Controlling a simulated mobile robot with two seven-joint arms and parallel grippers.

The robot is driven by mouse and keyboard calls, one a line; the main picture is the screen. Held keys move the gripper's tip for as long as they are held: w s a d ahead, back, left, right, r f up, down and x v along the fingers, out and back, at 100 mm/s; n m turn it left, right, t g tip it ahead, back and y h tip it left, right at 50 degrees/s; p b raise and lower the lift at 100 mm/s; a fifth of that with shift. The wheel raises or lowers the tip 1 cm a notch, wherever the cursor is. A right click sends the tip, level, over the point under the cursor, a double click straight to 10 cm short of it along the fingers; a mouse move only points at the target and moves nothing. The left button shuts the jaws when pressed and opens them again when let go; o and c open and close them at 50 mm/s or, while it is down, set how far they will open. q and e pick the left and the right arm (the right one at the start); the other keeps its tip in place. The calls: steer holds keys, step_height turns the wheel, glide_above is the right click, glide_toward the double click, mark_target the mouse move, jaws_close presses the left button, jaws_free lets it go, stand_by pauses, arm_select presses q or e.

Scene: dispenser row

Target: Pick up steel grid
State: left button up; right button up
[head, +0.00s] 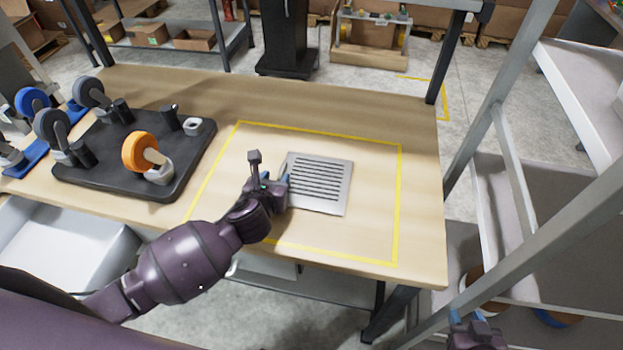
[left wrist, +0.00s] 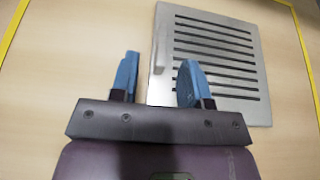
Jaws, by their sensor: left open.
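The steel grid (head: 320,184) is a flat, square grey plate with a row of dark slots. It lies on the wooden table inside a yellow outline. My left gripper (head: 279,182) is open at the grid's left edge. In the left wrist view, the grid (left wrist: 218,60) fills the upper right. There the open left gripper (left wrist: 158,82) has one blue finger over the table and the other overlapping the grid's near left part. I cannot tell whether either touches it. My right gripper (head: 468,320) shows only partly at the bottom right, away from the grid.
A black board (head: 110,185) with grey wheels and an orange wheel (head: 139,151) stands left of the yellow outline (head: 399,200). A white bin (head: 60,240) sits below the table's front left. A grey metal rack (head: 500,140) rises to the right. The table around the grid is clear.

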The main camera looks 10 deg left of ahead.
mark_target(280, 174)
arm_select(q)
steer(key=shift+x, duration=1.55)
steer(key=shift+d, duration=0.1)
steer(key=shift+c, duration=0.4)
steer(key=shift+r, duration=0.1)
jaws_close()
